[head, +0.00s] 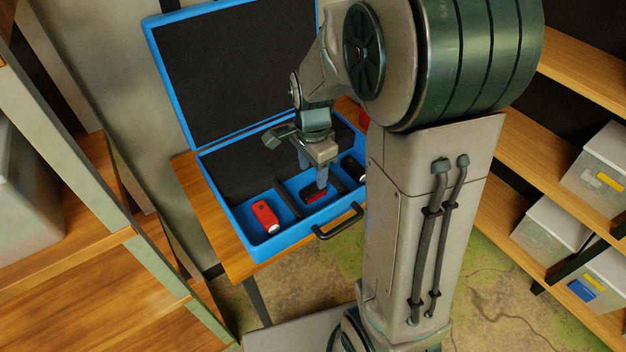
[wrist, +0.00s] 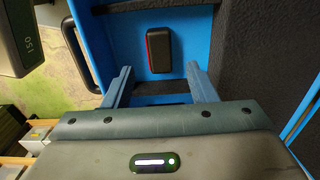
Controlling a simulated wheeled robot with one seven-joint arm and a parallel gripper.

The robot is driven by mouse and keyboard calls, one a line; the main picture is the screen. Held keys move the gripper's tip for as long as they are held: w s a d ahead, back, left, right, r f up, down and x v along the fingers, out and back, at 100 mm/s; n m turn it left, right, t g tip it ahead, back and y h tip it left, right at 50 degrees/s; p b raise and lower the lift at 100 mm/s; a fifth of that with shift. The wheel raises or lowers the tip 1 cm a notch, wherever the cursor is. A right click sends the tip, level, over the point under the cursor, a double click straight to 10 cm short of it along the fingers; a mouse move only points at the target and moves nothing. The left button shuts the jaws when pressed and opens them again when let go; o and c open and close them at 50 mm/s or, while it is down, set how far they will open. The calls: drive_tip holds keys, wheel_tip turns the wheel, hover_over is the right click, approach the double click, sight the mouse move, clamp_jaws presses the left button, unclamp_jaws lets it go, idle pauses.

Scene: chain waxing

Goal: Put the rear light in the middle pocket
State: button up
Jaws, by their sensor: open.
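The rear light, a black block with a red edge (head: 316,196), lies flat in the middle pocket of the blue case (head: 238,243). It also shows in the wrist view (wrist: 160,50), on the blue pocket floor. My gripper (head: 322,181) is over the middle pocket. In the wrist view my gripper (wrist: 158,72) is open, with its fingers spread to either side and nothing between them. The rear light lies just beyond the fingertips, apart from them. In the head view my gripper hides part of the pocket.
A red item with a white end (head: 265,216) lies in the left pocket, and a black and white item (head: 354,168) in the right pocket. Dark dividers separate the pockets. The raised lid (head: 235,70) stands behind; the handle (head: 340,221) is in front.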

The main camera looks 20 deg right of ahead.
sight(313, 190)
wheel_tip(313, 190, up, 6)
drive_tip(key=s+r+n+t, duration=0.2)
drive_tip(key=s+r+n, duration=0.1)
drive_tip(key=s+n, duration=1)
drive_tip(key=shift+s+n+t, duration=0.3)
drive_tip(key=shift+n+t, duration=0.1)
drive_tip(key=shift+n, duration=0.2)
idle(0.4)
